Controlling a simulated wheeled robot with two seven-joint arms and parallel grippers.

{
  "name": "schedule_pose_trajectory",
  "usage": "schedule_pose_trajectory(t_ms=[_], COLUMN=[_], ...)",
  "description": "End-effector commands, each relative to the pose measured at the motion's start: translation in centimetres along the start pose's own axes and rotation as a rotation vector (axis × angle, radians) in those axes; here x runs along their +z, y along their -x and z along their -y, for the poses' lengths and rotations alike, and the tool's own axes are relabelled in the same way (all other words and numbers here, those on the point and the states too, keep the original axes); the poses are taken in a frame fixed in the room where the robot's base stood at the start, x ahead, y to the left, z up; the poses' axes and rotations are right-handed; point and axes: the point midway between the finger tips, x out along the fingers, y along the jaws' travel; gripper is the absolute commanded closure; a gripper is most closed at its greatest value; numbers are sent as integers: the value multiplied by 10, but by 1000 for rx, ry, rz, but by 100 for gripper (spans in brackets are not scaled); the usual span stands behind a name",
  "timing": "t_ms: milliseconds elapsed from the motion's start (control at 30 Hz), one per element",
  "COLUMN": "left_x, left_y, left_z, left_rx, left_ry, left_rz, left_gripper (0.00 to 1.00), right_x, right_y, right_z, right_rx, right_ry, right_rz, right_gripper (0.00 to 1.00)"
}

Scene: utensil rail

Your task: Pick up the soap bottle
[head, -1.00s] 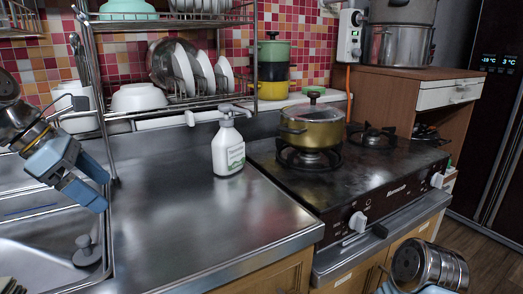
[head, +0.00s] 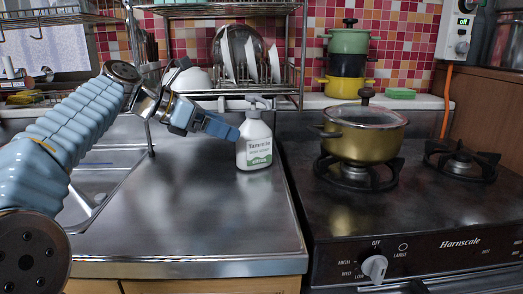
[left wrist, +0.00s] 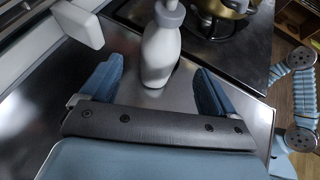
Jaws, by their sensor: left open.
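The soap bottle (head: 255,145) is white with a pump top and a green-and-white label. It stands upright on the steel counter, left of the stove. My left gripper (head: 236,130) is right beside the bottle's left side in the head view. In the left wrist view, the bottle (left wrist: 160,50) stands ahead and between the two blue fingers of the open left gripper (left wrist: 156,82), with a visible gap on each side. Nothing is held. My right gripper is not in the head view; a blue arm of mine shows at the right of the left wrist view.
A gold pot (head: 362,135) sits on the stove (head: 420,195) to the right. A dish rack (head: 285,98) with plates stands behind the bottle. The sink (head: 95,185) is at left. The counter (head: 200,225) in front of the bottle is clear.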

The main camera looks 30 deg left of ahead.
Motion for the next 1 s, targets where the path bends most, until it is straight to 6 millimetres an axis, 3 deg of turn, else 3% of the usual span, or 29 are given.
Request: schedule_pose_trajectory(t_ms=[100,367,600,900,1000], left_x=[-1,-1,-1,0,0], left_y=[-24,-48,-86,-94,-94], left_z=[1,1,1,1,1], left_rx=[-3,-3,-3,-1,-1], left_ry=[-2,-1,-2,-1,-2], left_rz=[-2,-2,-3,-2,-2], left_gripper=[11,11,11,11,23], right_x=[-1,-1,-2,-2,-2], right_y=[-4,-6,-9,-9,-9], right_z=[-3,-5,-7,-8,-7], right_rx=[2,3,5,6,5], right_ry=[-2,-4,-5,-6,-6], right_rz=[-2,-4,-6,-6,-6], right_gripper=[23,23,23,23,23])
